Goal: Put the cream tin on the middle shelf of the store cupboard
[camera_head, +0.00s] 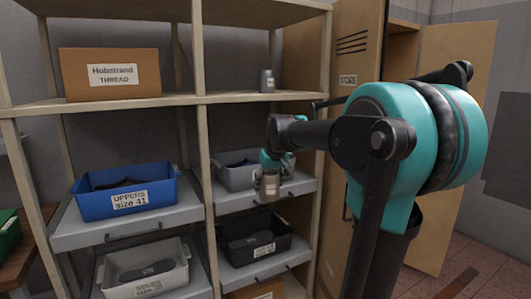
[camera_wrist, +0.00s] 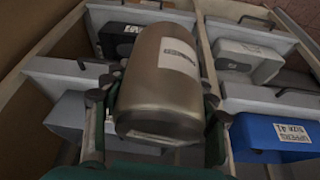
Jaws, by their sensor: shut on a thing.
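The tin (camera_wrist: 160,90), a dull cream-beige cylinder with a white label, fills the middle of the wrist view. My gripper (camera_head: 272,165) is shut on it, with a finger on each side. In the head view the tin (camera_head: 269,186) hangs from the gripper in front of the rack's right bay, near a grey crate. The store cupboard (camera_head: 345,130) is tan, with a vented, labelled door panel at the right of the head view. Another tan panel (camera_head: 468,130) stands out at its far side. My arm hides most of its inside, and the middle shelf cannot be made out.
An open rack (camera_head: 200,140) holds a thread box (camera_head: 110,74), a grey can (camera_head: 267,81), a blue crate (camera_head: 125,192), a black crate (camera_head: 254,240) and a white crate (camera_head: 145,270). Rack posts and shelf edges are close to my gripper. Some floor shows at lower right.

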